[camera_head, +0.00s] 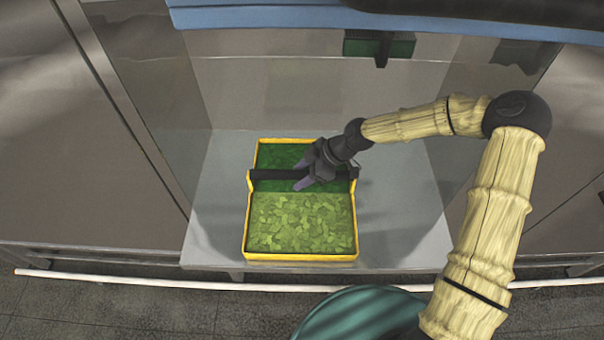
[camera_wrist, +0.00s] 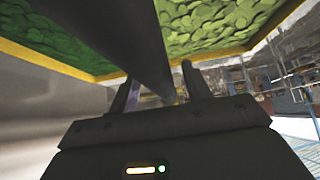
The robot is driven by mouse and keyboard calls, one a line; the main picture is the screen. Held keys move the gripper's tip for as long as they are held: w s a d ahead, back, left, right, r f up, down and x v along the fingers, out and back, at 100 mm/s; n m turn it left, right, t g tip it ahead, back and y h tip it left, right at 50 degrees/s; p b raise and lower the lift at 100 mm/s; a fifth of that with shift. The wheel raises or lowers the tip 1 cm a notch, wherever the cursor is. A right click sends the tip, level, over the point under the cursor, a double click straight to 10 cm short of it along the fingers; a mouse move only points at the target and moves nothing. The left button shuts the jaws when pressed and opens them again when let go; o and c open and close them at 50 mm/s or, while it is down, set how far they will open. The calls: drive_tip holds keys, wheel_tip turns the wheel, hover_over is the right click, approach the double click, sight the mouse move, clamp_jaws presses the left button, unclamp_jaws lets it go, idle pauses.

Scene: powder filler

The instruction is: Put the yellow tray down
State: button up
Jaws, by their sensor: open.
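The yellow tray (camera_head: 246,222) appears to rest on a grey shelf and holds green leaf-like pieces, darker at the back and lighter in front. A black handle bar (camera_head: 275,174) runs across it from side to side. My gripper (camera_head: 312,182) is over the middle of the tray at the bar, with its fingers open. In the wrist view, the bar (camera_wrist: 145,40) runs down between the two spread fingers (camera_wrist: 160,90). The tray's yellow rim (camera_wrist: 45,60) shows behind it. I cannot tell whether a finger touches the bar.
The grey shelf (camera_head: 215,225) has bare room left and right of the tray. Clear panels (camera_head: 150,100) stand at the sides. A dark green box (camera_head: 378,46) is at the back, above the shelf. A white rail (camera_head: 150,283) runs along the front, low down.

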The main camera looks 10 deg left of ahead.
drive_tip(key=b+v, duration=0.2)
drive_tip(key=v, duration=0.9)
drive_tip(key=shift+d+r+b, duration=0.3)
drive_tip(key=shift+b, duration=0.1)
drive_tip(key=shift+f, duration=0.1)
